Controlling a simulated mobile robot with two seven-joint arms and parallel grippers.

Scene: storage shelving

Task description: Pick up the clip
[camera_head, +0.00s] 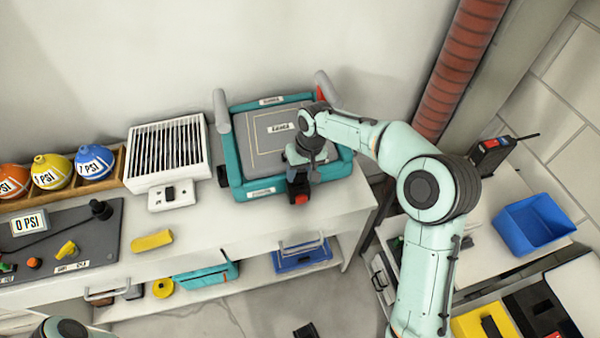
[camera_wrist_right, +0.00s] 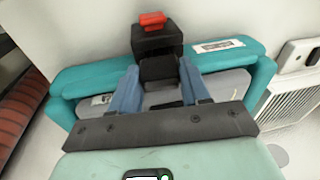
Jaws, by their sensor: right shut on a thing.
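The clip, a black block with a red tip (camera_head: 301,198), is at the front edge of a teal-framed case (camera_head: 232,165) on the white bench. My right gripper (camera_head: 300,170) reaches over the case from the right and is shut on the clip. In the right wrist view the clip (camera_wrist_right: 157,42) sits between the two blue-grey fingers of the gripper (camera_wrist_right: 158,76), with its red top beyond them. I cannot tell whether the clip still touches the case. My left gripper is out of view.
A white vented box (camera_head: 168,150) stands left of the case, with coloured PSI balls (camera_head: 94,161) farther left. A yellow block (camera_head: 152,240) lies near the bench's front. A blue bin (camera_head: 533,223) is at the right, and a red pipe (camera_head: 460,70) rises behind my arm.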

